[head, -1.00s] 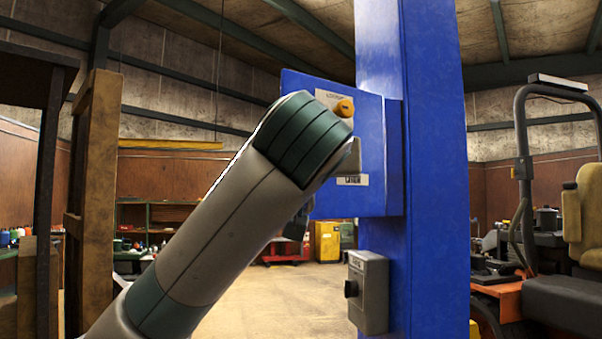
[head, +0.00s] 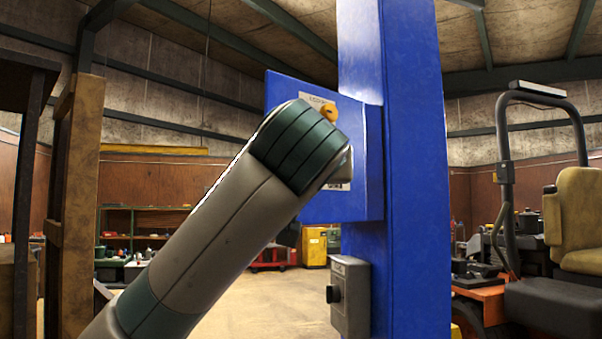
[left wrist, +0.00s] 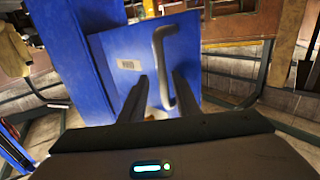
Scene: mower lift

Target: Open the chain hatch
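The blue chain hatch (head: 325,208) is on the blue lift post (head: 412,170), with an orange knob (head: 328,111) near its top. My left arm crosses in front of it in the head view and hides much of its face. The left wrist view shows the blue hatch face (left wrist: 128,45) with a small white label and a bent grey metal handle (left wrist: 158,50). My left gripper (left wrist: 160,77) is open, its two dark fingers on either side of the handle, with gaps visible. Contact cannot be told. My right gripper is not in view.
A grey switch box (head: 351,297) with a black knob sits low on the post. A ride-on mower (head: 545,240) with a tan seat and roll bar stands at right. A wooden upright (head: 82,210) stands at left. Floor between is open, with a yellow cabinet (head: 314,246) behind.

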